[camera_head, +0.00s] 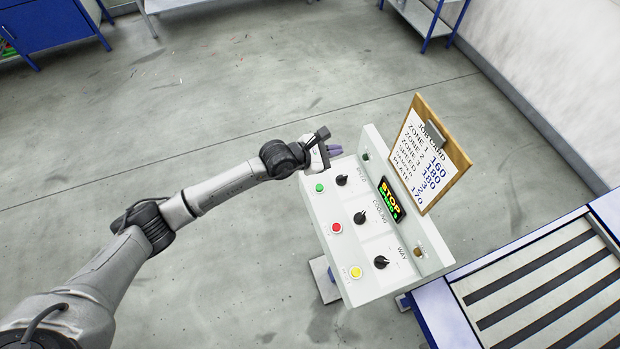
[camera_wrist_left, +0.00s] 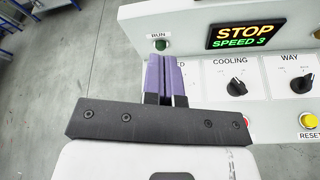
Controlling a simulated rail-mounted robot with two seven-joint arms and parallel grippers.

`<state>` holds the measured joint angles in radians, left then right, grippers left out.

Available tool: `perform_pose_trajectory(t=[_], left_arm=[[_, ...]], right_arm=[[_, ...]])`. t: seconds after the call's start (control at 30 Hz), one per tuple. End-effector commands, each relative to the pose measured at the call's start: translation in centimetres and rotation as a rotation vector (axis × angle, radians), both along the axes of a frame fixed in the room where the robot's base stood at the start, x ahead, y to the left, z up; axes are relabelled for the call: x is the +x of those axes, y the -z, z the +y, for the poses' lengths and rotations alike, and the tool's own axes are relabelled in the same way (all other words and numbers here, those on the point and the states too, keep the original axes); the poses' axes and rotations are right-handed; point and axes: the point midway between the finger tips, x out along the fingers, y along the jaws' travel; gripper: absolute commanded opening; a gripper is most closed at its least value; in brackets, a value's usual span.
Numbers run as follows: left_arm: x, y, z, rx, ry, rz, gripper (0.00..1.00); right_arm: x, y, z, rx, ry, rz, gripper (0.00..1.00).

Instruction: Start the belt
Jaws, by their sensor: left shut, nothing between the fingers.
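The white control panel (camera_head: 345,245) has a green button (camera_head: 320,187), a red button (camera_head: 336,228) and a yellow button (camera_head: 355,272). Beside them are a speed knob (camera_head: 341,181), a cooling knob (camera_head: 360,217) and a way knob (camera_head: 381,262). The display (camera_head: 390,199) reads STOP, SPEED 3; it also shows in the left wrist view (camera_wrist_left: 243,35). My left gripper (camera_head: 334,150) is shut and empty at the panel's far end, past the green button. In the left wrist view its purple fingertips (camera_wrist_left: 166,58) sit below the RUN lamp (camera_wrist_left: 161,44) and hide the speed knob. My right gripper is out of view.
A clipboard job card (camera_head: 430,155) stands behind the display. An amber lamp (camera_head: 418,252) is on the panel's upright face. A slatted conveyor (camera_head: 550,284) lies at the right. Blue-framed furniture (camera_head: 55,28) stands at the far left. The floor around is mostly clear.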

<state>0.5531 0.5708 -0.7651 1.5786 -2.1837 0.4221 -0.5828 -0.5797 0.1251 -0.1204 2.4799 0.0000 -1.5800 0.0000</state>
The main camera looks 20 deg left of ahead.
Motion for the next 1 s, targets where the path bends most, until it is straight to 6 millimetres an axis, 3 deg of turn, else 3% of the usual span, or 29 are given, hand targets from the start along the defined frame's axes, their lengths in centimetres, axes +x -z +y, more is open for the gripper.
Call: perform_pose_trajectory(t=[0.2,0.4,1.0], left_arm=[[-1.3,4.0,1.7,0.35,0.083,0.068,0.0],[-2.4,5.7,2.6,0.493,0.157,0.124,0.0],[-2.5,5.8,2.6,0.531,0.19,0.1,0.0]], right_arm=[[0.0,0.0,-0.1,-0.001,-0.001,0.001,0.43],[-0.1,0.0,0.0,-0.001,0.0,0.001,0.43],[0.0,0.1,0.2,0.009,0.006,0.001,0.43]])
